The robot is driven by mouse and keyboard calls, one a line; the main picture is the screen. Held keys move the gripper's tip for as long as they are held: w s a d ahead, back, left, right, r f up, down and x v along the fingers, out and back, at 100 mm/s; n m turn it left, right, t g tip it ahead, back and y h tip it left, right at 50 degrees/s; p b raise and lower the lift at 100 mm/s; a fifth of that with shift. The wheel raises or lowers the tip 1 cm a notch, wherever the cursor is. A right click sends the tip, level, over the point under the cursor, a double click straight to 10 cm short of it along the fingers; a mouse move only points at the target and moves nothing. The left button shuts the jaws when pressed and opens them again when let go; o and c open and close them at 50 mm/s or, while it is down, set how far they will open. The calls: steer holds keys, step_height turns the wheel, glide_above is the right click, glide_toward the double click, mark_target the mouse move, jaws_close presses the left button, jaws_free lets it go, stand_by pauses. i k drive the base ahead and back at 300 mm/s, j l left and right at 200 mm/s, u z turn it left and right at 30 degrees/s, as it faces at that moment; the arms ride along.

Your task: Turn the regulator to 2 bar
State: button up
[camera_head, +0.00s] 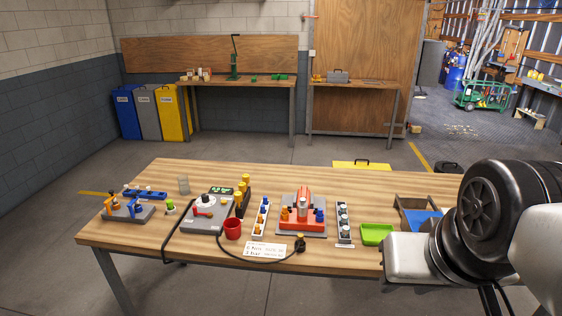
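On the left of the wooden table a grey box (204,217) carries a round white dial (207,200) and a small red lever (201,213). It looks like the regulator, but the dial's marks and setting are too small to read. A dark display (221,190) with green characters stands just behind it; I cannot read its value. A white card (266,250) with printed lines lies at the front edge of the table. My arm fills the right side of the picture, well apart from the grey box. The fingers of my gripper do not show.
On the table (330,256) a red cup (233,229) stands right of the box, and a black hose ends at a nozzle (300,244). A red fixture (302,208), a bottle rack (344,222) and a green tray (376,234) stand further right. Yellow-topped cylinders (242,194) crowd the display.

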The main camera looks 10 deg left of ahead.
mark_target(205, 197)
steer(key=i+j+u, duration=0.1)
steer(key=i+j, duration=0.15)
steer(key=j, duration=0.3)
steer(key=i+j+u, duration=0.1)
steer(key=i+j, duration=0.15)
steer(key=j, duration=0.35)
steer(key=i+j+u, duration=0.1)
steer(key=i+j, duration=0.2)
steer(key=j, duration=0.2)
steer(key=i+j+u, duration=0.15)
steer(key=j, duration=0.4)
steer(key=i+j+u, duration=0.1)
steer(key=i+j, duration=0.35)
